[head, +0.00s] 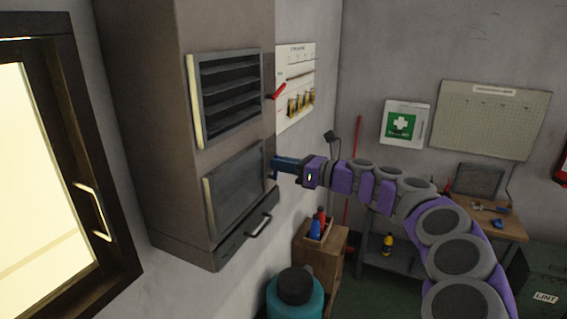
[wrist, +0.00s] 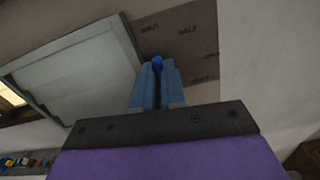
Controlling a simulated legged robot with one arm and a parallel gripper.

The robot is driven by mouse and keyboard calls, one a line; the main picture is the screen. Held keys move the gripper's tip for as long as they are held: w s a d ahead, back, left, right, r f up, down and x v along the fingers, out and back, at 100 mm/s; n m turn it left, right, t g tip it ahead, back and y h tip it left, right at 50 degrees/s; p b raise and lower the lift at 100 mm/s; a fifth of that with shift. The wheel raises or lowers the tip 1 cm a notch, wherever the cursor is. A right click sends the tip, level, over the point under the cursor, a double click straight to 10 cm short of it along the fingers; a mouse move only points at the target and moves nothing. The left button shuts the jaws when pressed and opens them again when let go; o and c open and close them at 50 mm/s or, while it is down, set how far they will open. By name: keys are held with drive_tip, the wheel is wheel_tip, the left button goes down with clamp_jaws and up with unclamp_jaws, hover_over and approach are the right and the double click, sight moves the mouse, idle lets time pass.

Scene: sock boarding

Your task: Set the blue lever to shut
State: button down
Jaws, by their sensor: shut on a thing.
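My gripper (head: 276,164) is at the side face of the tall brown cabinet (head: 145,130), beside its lower panel. In the wrist view its two blue-grey fingers (wrist: 157,72) are shut on the blue lever (wrist: 157,62), whose bright blue end shows between the fingertips. The rest of the lever is hidden by the fingers. Small dark labels are printed on the brown face around the lever; one reads HALF (wrist: 187,31), the others are too blurred or tilted to read surely. I cannot tell exactly which mark the lever points at.
A red lever (head: 277,91) sits higher on the same cabinet side, next to a slatted vent (head: 230,95). A drawer handle (head: 261,226) is below. A wooden crate with bottles (head: 318,238) and a teal drum (head: 295,298) stand under my arm.

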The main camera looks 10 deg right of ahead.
drive_tip(key=shift+s+a+f+n, duration=0.15)
drive_tip(key=shift+s+n, duration=0.05)
drive_tip(key=shift+n, duration=0.5)
drive_tip(key=c, duration=1.3)
unclamp_jaws()
drive_tip(key=shift+w, duration=0.15)
drive_tip(key=shift+o, duration=0.5)
drive_tip(key=b+v, duration=0.1)
drive_tip(key=v, duration=1.6)
drive_tip(key=shift+s+d, duration=0.2)
drive_tip(key=shift+d, duration=0.1)
